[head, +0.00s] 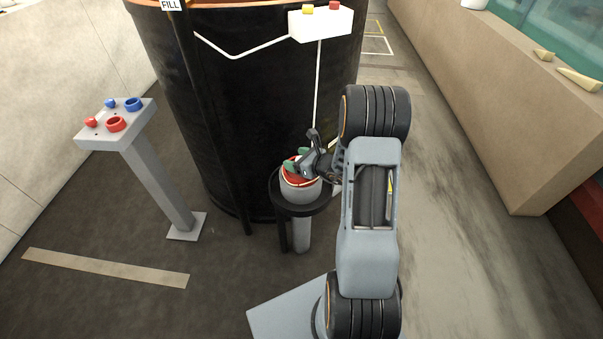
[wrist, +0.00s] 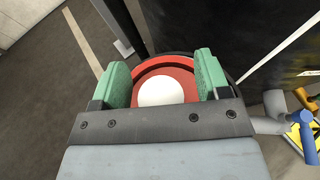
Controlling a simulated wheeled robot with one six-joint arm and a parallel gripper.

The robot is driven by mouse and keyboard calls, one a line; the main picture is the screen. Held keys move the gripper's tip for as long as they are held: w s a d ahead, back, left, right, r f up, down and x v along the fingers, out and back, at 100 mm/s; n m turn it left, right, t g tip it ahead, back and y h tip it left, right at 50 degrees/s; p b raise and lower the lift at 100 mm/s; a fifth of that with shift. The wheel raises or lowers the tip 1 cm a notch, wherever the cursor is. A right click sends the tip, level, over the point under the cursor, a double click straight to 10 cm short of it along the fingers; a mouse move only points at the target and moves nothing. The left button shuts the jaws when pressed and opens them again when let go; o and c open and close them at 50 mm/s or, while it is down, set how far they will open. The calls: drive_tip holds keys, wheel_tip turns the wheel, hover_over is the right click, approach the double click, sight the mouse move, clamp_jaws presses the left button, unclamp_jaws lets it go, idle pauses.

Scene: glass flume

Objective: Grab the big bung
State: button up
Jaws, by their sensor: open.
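A round red piece with a pale centre, which looks like the big bung (wrist: 165,68), sits on top of a black ring stand (head: 318,207) beside the big black tank. In the head view the bung (head: 299,193) has a grey lower body and a red top, partly hidden by my gripper (head: 305,160). My gripper has green finger pads and is open. In the wrist view the two fingers of my gripper (wrist: 160,65) stand on either side of the red top, with a small gap visible at least on the left.
The black tank (head: 270,110) stands close behind the stand, with a white box (head: 320,24) on its rim. A grey post table (head: 117,124) with small red and blue parts is at left. A tan wall (head: 470,100) runs along the right; the floor between is open.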

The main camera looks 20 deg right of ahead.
drive_tip(key=shift+c, duration=0.3)
clamp_jaws()
idle(0.4)
